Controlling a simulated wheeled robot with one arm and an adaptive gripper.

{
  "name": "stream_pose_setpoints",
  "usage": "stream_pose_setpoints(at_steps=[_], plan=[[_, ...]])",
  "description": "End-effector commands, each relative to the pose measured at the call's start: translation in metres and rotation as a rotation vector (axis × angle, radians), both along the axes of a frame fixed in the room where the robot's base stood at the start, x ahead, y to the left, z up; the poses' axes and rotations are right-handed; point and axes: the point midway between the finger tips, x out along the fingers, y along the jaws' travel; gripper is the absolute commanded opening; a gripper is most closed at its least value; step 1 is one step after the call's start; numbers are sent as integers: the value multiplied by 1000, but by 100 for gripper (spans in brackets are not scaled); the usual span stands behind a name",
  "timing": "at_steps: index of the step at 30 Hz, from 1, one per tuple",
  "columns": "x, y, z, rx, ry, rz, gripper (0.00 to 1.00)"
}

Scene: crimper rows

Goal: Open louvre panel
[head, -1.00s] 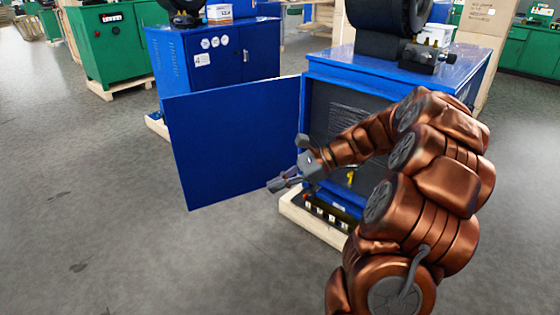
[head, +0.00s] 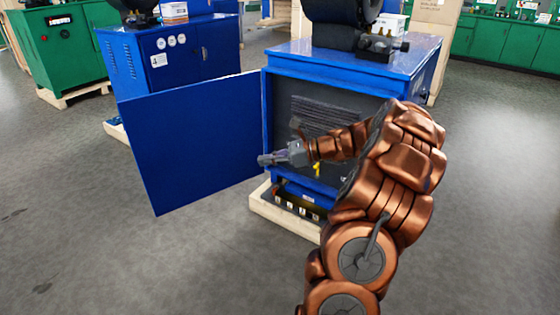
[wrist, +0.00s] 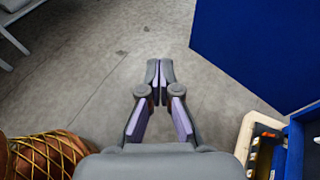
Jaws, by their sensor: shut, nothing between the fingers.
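The louvre panel (head: 190,140) is a flat blue door, swung wide open to the left of the blue cabinet (head: 350,62). Its plain side faces me, and no louvres show on it. The cabinet's dark interior (head: 325,110) is exposed behind my arm. My gripper (head: 262,160) is shut and empty, in front of the opening by the panel's right part. I cannot tell from the head view whether it touches the panel. In the wrist view, my gripper (wrist: 158,64) has its fingertips together over bare floor, apart from the panel (wrist: 265,45) at the upper right.
The cabinet stands on a pale wooden pallet (head: 284,219), whose corner also shows in the wrist view (wrist: 246,135). Another blue cabinet (head: 185,58) stands behind the panel. A green cabinet (head: 70,48) is at the far left. Grey floor is free at left and right.

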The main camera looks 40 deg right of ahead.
Motion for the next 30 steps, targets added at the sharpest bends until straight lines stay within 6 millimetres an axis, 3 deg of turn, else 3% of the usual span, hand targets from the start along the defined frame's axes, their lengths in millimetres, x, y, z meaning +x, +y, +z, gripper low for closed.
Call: stream_pose_setpoints(at_steps=[4, 12, 30], plan=[[18, 18, -11, 0, 1, 2, 0], [42, 39, -9, 0, 0, 2, 0], [49, 44, -7, 0, 0, -3, 0]])
